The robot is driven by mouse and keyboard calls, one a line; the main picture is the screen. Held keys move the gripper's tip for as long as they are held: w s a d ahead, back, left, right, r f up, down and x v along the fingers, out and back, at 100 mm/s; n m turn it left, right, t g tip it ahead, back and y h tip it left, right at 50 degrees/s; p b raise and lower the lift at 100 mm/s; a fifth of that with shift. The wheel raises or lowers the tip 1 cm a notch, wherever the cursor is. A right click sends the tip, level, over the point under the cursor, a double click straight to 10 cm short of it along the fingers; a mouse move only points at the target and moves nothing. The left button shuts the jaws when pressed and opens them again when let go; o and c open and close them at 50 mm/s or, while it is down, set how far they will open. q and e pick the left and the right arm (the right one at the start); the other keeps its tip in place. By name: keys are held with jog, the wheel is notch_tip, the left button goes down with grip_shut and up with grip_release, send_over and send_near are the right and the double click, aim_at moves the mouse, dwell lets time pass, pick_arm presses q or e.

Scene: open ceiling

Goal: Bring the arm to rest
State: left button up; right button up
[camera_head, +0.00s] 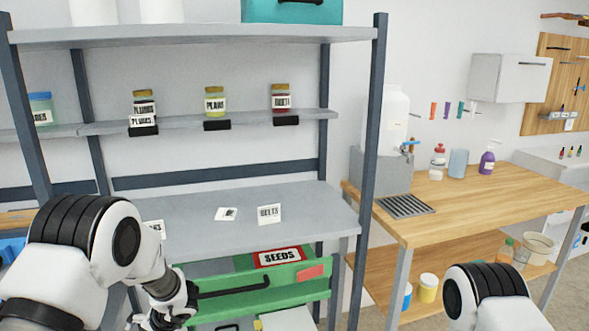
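My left arm comes in from the lower left and bends down past the front of the shelf unit (366,160). Its gripper (165,317) is at the bottom edge, left of the green seeds container (225,308) and close to its dark handle. The fingers are small and partly cut off, so I cannot tell whether they are open or touching anything. Only a white and black link of my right arm shows at the lower right; its gripper is out of view.
Labelled jars (215,101) stand on the upper shelf. Cards (269,214) lie or stand on the grey middle shelf (190,233). A wooden workbench (465,205) with a sink and bottles is at the right. Tubs (428,289) sit on its lower shelf.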

pick_arm(q)
jog(key=s+a+f+m+g+p, duration=0.1)
jog(key=s+f+m, duration=0.1)
jog(key=s+f, duration=0.7)
jog(key=s+a+f+m+g+p, duration=0.15)
jog(key=s+f, duration=0.25)
jog(key=s, duration=0.8)
jog(key=s+d+n+h, duration=0.5)
jog(key=s+d+h, duration=0.2)
jog(key=s+d, duration=0.4)
jog(key=s, duration=0.4)
jog(key=shift+d+f+b, duration=0.2)
jog(key=shift+f+b, duration=0.2)
jog(key=shift+s+n, duration=0.1)
jog(key=shift+n, duration=0.15)
